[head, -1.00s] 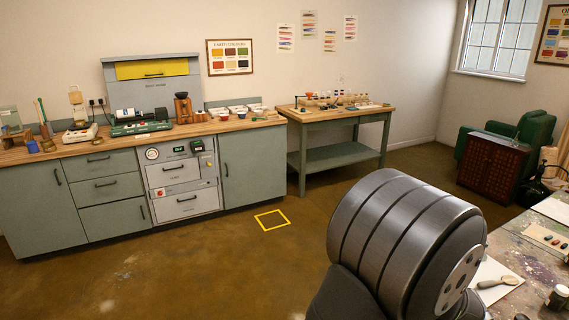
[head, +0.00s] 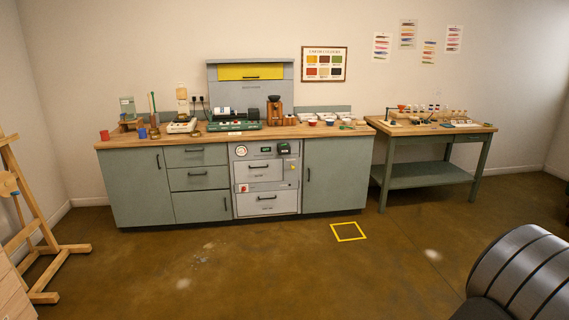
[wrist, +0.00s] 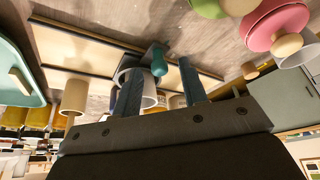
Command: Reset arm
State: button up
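My gripper (wrist: 160,67) shows in the wrist view with its two dark fingers spread apart. I see nothing clamped between them. A white cup-like object (wrist: 149,94) and a small teal piece (wrist: 159,62) show beyond the fingers, partly hidden by the left finger. In the head view only a rounded grey, banded link of my arm shows at the lower right; the gripper itself is out of that view.
In the wrist view a pink round object (wrist: 272,24) is at upper right and a teal tray (wrist: 15,75) at left. In the head view a grey-green cabinet (head: 135,190) and side table (head: 425,175) line the wall. An easel (head: 35,225) stands left. The middle floor is open.

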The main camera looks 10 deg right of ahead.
jog(key=shift+r, duration=0.1)
jog(key=v, duration=1.7)
jog(key=x, duration=1.7)
jog(key=w, duration=1.4)
jog(key=shift+a+r, duration=0.1)
jog(key=shift+r, duration=0.1)
jog(key=v, duration=1.4)
jog(key=shift+s+r, duration=0.2)
jog(key=shift+r, duration=0.1)
jog(key=shift+a, duration=0.1)
